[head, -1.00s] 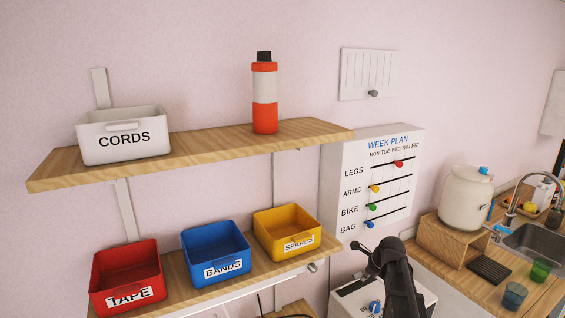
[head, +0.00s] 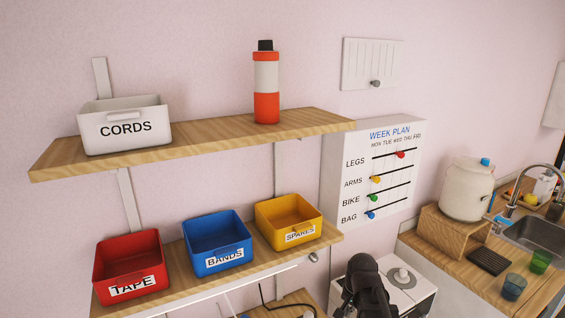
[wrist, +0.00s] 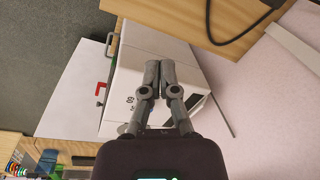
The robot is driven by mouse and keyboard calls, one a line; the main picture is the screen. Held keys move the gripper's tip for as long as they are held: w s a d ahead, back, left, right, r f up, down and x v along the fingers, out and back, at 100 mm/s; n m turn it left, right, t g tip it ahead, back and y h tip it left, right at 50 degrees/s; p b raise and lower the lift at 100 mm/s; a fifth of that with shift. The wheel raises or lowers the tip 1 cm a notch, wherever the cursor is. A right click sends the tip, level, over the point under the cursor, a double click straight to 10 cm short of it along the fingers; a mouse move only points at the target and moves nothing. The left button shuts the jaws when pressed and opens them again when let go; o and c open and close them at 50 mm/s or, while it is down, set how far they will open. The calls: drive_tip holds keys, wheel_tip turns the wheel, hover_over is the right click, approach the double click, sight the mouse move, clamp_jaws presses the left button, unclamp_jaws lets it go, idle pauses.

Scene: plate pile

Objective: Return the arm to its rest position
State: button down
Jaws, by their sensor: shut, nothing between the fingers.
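My gripper (wrist: 160,75) shows in the wrist view with its two grey fingers together and nothing between them. It is in front of a white box-shaped unit (wrist: 135,75) with dark markings; I cannot tell the distance between them. In the head view my dark arm rises at the bottom edge, right of the shelves, and partly covers a white unit (head: 405,285) with a round knob. The fingertips cannot be made out there.
The upper shelf (head: 215,140) holds a white CORDS bin (head: 125,125) and an orange-white bottle (head: 266,85). The lower shelf holds red (head: 130,268), blue (head: 217,243) and yellow (head: 289,220) bins. A WEEK PLAN board (head: 380,175) and a counter (head: 540,290) with a sink stand right.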

drive_tip(key=s+a+n+g+h, duration=0.1)
drive_tip(key=s+a+n, duration=0.1)
drive_tip(key=s+n, duration=0.4)
drive_tip(key=shift+s+n, duration=0.3)
drive_tip(key=shift+n, duration=0.2)
idle(0.3)
